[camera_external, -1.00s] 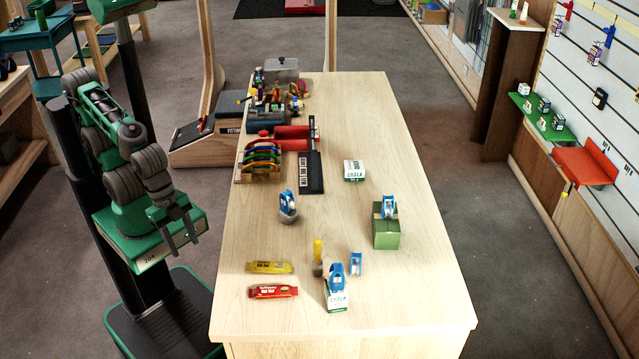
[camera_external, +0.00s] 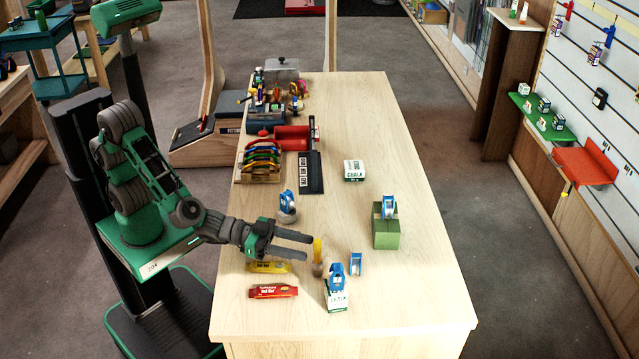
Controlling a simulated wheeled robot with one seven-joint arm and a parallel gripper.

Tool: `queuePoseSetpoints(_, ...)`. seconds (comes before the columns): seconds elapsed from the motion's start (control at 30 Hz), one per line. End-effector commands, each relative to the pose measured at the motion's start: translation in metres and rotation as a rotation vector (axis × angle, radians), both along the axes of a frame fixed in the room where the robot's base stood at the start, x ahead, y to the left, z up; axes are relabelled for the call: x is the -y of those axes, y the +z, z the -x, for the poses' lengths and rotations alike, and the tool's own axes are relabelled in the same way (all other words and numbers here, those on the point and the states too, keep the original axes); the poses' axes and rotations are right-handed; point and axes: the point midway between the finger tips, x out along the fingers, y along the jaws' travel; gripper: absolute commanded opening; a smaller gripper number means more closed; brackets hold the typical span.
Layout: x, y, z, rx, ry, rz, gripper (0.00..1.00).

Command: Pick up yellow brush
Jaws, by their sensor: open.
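The yellow brush (camera_external: 318,248) stands upright on the wooden table, its yellow handle on top and a brownish bristle end below. My gripper (camera_external: 308,247) reaches over the table from the left. Its two fingers are spread apart, pointing right, with the brush at their tips. The far finger ends just left of the handle's top and the near finger ends beside the handle. I cannot tell whether either finger touches the brush. The gripper is open and holds nothing.
A blue item on a chalk box (camera_external: 337,303) and another blue piece (camera_external: 356,264) stand close right of the brush. A yellow bar (camera_external: 262,267) and a red bar (camera_external: 273,291) lie below my gripper. A blue item on a grey base (camera_external: 287,207) stands behind. The table's right front is clear.

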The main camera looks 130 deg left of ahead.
Motion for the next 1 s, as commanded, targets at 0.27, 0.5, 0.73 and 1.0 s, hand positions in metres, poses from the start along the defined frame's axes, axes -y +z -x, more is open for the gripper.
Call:
queuePoseSetpoints(0.27,-0.012,0.006,-0.024,0.045,-0.009,-0.028,0.46)
queuePoseSetpoints(0.5,-0.031,0.006,-0.060,0.044,-0.009,-0.027,0.46)
queuePoseSetpoints(0.73,-0.037,0.005,-0.073,0.045,-0.011,-0.028,0.46)
queuePoseSetpoints(1.0,-0.036,0.005,-0.072,0.045,-0.011,-0.028,0.32)
